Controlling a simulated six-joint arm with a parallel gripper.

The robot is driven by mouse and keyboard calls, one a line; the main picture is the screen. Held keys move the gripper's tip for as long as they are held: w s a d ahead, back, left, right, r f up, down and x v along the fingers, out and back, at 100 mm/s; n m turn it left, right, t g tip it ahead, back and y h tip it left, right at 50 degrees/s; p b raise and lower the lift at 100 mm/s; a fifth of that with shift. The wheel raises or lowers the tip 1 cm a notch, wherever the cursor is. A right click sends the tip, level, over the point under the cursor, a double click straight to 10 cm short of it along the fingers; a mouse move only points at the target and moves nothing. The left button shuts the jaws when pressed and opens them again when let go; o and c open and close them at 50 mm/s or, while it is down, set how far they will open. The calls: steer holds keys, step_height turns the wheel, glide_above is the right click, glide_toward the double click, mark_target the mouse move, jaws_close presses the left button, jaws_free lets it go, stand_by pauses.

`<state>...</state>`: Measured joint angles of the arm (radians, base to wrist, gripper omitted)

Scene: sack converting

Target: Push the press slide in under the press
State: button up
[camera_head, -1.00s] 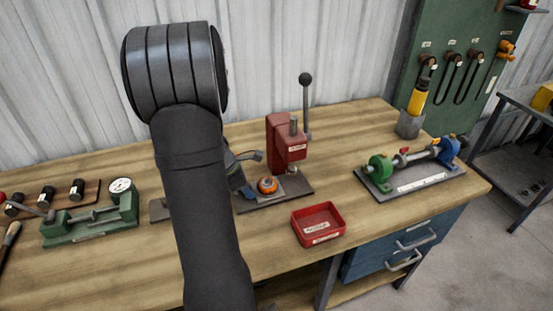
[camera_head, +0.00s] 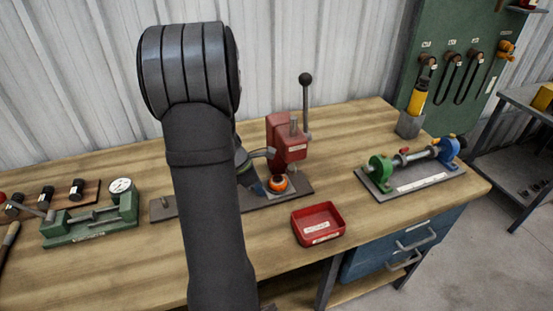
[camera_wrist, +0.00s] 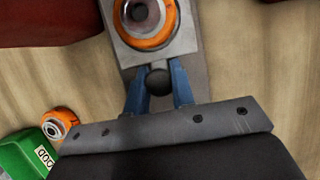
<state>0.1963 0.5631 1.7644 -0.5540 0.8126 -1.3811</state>
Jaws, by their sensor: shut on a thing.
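The red press (camera_head: 286,140) stands on a dark base plate (camera_head: 300,190) on the workbench, its black-knobbed lever upright. The press slide (camera_head: 275,195) is a grey plate carrying an orange ring-shaped part (camera_head: 278,184), just at the near left of the press head. In the wrist view the slide (camera_wrist: 197,62) lies straight ahead, with the orange part (camera_wrist: 146,22) on it. My gripper (camera_wrist: 158,82) is shut on the slide's dark round knob (camera_wrist: 158,80), between its blue fingers. In the head view my arm hides part of the base plate.
A red tray (camera_head: 318,224) sits on the bench in front of the press. A green gauge fixture (camera_head: 92,218) is at left, and a green-and-blue fixture (camera_head: 412,168) at right. The wrist view shows a loose orange part (camera_wrist: 60,122) beside a green labelled thing (camera_wrist: 30,155).

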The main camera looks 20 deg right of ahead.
steer(key=shift+d, duration=0.65)
